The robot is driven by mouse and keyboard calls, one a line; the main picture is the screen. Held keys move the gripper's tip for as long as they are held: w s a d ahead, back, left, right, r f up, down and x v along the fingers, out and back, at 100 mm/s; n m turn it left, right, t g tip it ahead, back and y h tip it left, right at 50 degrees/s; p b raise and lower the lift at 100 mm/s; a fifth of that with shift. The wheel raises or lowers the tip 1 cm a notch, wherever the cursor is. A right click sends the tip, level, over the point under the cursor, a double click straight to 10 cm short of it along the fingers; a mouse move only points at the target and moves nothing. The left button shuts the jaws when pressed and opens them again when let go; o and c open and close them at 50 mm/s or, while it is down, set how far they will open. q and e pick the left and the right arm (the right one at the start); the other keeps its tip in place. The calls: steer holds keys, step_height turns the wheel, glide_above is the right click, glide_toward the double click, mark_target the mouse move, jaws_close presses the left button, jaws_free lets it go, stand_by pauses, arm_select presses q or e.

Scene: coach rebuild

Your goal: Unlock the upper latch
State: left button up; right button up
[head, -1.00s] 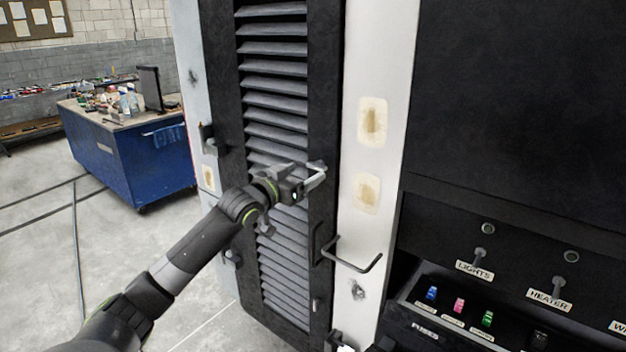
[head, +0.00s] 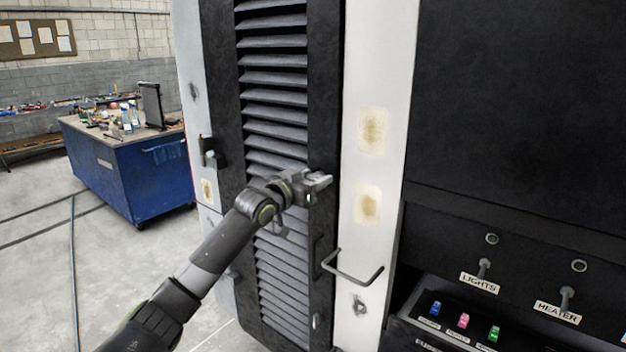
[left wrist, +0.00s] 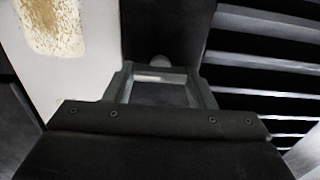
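My left gripper (head: 321,182) is at the right-hand frame of the black louvred door (head: 325,105), about mid-height. Its two fingers are apart in the left wrist view (left wrist: 161,88). A small rounded grey piece (left wrist: 162,62), which looks like the upper latch, lies just beyond and between the fingertips. I cannot tell whether they touch it. The gripper hides this spot in the head view. A lower latch (head: 316,321) shows as a small light piece low on the same frame. My right gripper is not in view.
A dark handle (head: 352,274) sticks out at the door's right edge, below my gripper. A white post (head: 378,60) and a switch panel (head: 530,275) stand to the right. A blue workbench (head: 135,180) stands at the far left, with open floor before it.

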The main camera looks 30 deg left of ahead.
arm_select(q)
steer(key=c, duration=0.3)
steer(key=shift+c, duration=0.2)
steer(key=m+b, duration=0.2)
steer(key=m, duration=0.1)
steer(key=shift+m, duration=0.4)
steer(key=m+b, duration=0.1)
steer(key=m, duration=0.2)
steer(key=shift+d+f+m, duration=0.1)
steer(key=shift+m, duration=0.2)
steer(key=m+b, duration=0.1)
steer(key=m, duration=0.2)
steer(key=shift+m, duration=0.3)
steer(key=m+b, duration=0.1)
steer(key=m, duration=0.2)
steer(key=shift+m, duration=2)
